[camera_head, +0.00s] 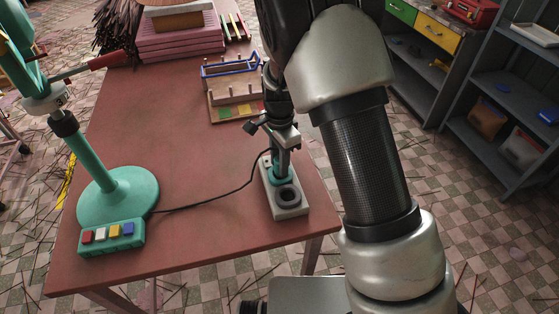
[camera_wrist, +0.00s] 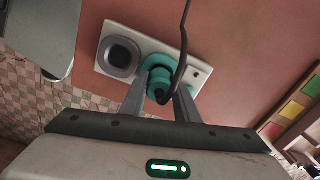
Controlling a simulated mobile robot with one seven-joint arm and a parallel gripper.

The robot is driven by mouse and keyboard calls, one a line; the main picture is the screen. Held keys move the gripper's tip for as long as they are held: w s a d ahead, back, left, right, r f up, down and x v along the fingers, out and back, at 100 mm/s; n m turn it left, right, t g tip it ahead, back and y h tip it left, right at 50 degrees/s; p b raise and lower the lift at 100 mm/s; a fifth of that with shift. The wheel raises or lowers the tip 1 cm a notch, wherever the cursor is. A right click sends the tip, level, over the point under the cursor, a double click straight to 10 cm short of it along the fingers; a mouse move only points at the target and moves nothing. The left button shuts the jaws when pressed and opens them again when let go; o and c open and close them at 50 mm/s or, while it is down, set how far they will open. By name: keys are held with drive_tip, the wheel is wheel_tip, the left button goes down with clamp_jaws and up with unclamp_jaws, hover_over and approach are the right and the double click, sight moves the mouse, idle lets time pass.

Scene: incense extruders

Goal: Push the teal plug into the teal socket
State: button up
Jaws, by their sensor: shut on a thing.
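The teal plug (camera_wrist: 160,78) is held between the two fingers of my gripper (camera_wrist: 161,86), with a black cable running from its back. The teal socket (camera_wrist: 153,62) shows as a teal ring on a pale grey socket block, directly beyond the plug. The plug lines up over that socket; whether it is partly inside cannot be told. In the head view my gripper (camera_head: 283,150) points down over the block's far part, and the teal socket (camera_head: 275,181) shows partly below it; the plug is mostly hidden there.
The socket block (camera_head: 292,211) also has a dark grey socket (camera_head: 288,197) nearer the table's front edge. The cable (camera_head: 215,203) runs to a teal-based stand (camera_head: 130,205) with a button box (camera_head: 112,238). A wooden rack (camera_head: 222,92) stands behind. The red table between is clear.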

drive_tip(key=shift+f+b, duration=0.5)
drive_tip(key=shift+f, duration=0.4)
drive_tip(key=o, duration=1.2)
drive_tip(key=shift+r, duration=0.1)
wheel_tip(320, 180, up, 17)
drive_tip(key=s+d+r+n+t+y+p, duration=0.1)
drive_tip(key=s+d+r+n, duration=0.1)
drive_tip(key=s+d+r, duration=0.15)
drive_tip(key=s+d+r+n+p, duration=0.1)
drive_tip(key=s+d+r, duration=0.1)
drive_tip(key=r, duration=0.3)
drive_tip(key=s+d+r+n+t, duration=0.1)
drive_tip(key=s+d+r+n, duration=0.1)
drive_tip(key=s, duration=0.3)
drive_tip(key=s+d+r+n+t+p, duration=0.1)
drive_tip(key=s+d+r+n+t, duration=0.1)
drive_tip(key=s+d+n, duration=0.2)
drive_tip(key=s+d+r+n+t+h+p, duration=0.1)
drive_tip(key=s+d+r+n, duration=0.1)
drive_tip(key=s, duration=0.6)
drive_tip(key=shift+s+d+r+n+t, duration=0.2)
drive_tip(key=shift+d+r+n+t, duration=0.1)
drive_tip(key=shift+d+r+n, duration=0.2)
